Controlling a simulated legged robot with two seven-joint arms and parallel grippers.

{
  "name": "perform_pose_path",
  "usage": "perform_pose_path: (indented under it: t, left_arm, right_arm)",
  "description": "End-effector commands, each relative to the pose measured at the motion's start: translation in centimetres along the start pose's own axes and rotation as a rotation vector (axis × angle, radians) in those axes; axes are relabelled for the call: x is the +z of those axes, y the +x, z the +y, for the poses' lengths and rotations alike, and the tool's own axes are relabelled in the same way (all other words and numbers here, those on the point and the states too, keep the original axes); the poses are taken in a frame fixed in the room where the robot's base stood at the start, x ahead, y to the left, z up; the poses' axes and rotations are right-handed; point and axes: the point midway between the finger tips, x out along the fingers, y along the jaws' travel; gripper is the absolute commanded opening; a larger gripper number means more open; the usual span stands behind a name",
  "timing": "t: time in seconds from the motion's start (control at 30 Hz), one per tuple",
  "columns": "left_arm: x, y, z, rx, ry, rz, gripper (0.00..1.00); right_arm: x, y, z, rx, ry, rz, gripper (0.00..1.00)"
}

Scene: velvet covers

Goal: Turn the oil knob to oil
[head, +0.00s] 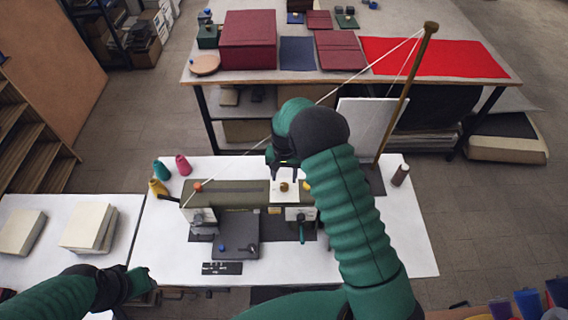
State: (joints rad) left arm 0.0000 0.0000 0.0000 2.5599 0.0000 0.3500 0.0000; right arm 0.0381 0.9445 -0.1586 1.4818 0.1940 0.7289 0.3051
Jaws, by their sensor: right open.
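An olive-green sewing machine (235,192) stands on a white-topped table. A brass-coloured knob (284,187) sits on a white plate (276,199) on top of the machine. It is small, and any marks or pointer on it are too small to read. My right gripper (283,173) is open just above this knob, its dark fingers pointing down; I cannot tell whether they touch it. My green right arm covers the machine's right end. My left gripper (146,283) is at the lower left, by the table's front edge, away from the machine; its jaws are unclear.
A wooden post (405,90) with white thread running to the machine stands behind right. Thread spools (182,165) stand at the table's left, a brown one (400,174) at right. A fabric-covered table (350,78) stands behind.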

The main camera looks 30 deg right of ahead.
Motion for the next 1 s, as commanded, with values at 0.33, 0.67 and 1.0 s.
perform_pose_path:
  t: [0.33, 0.67, 1.0]
  left_arm:
    - [0.9, 3.8, 0.0, 0.0, 0.0, 0.0, 0.36]
    - [1.0, 4.0, 0.0, 0.0, 0.0, 0.0, 0.36]
    - [1.0, 4.4, 0.0, 0.0, 0.0, 0.0, 0.36]
  right_arm:
    - [-0.1, -9.1, -0.1, -0.002, -0.001, 0.003, 0.51]
    - [-0.1, -11.5, -0.1, 0.001, 0.0, -0.002, 0.51]
    - [0.1, -11.1, 0.0, -0.001, -0.004, 0.0, 0.51]
